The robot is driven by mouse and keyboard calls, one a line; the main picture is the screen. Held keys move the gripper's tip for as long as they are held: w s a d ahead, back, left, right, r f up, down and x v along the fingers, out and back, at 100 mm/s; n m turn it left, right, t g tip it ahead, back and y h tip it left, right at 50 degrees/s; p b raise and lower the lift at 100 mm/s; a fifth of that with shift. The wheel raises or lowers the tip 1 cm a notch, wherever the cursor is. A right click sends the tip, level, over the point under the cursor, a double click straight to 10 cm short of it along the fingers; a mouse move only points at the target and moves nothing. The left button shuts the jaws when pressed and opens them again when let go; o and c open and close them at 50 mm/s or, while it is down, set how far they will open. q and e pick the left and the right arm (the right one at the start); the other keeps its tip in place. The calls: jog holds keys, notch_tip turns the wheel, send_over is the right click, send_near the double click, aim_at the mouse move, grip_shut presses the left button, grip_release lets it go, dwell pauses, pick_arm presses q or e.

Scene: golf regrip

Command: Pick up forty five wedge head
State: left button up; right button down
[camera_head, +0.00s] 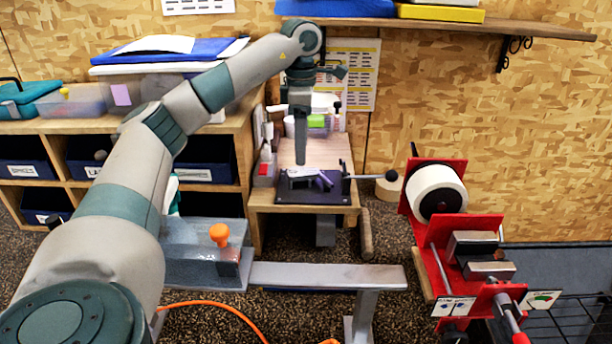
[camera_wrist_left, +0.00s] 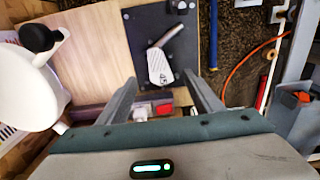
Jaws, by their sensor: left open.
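A silver wedge head (camera_wrist_left: 160,66) with a grooved face and a short angled neck lies on a black plate (camera_wrist_left: 128,30) in the left wrist view. My left gripper (camera_wrist_left: 162,82) is open and empty, its two fingers spread to either side of the head's near end. In the head view my left gripper (camera_head: 301,150) points down above the black plate (camera_head: 290,196) on a small wooden bench. The wedge head is small there and hard to tell from the parts around it. My right gripper is not in view.
A lever with a black knob (camera_head: 390,175) sticks out right of the plate. A red machine with a white roll (camera_head: 436,190) stands further right. A grey metal beam (camera_head: 328,276) crosses in front. The bench's wooden top (camera_wrist_left: 85,45) has bare room beside the plate.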

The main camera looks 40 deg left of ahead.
aim_at(299, 171)
pick_arm(q)
jog(key=shift+f, duration=0.4)
jog(key=shift+s+a+f+p, duration=0.1)
jog(key=shift+a+f+p, duration=0.05)
jog(key=shift+f+p, duration=0.45)
notch_tip(299, 171, down, 3)
jog(key=shift+s+a+r+p, duration=0.1)
jog(key=shift+s+a+p, duration=0.05)
jog(key=shift+p, duration=0.75)
jog(key=shift+f, duration=0.6)
jog(key=c, duration=1.1)
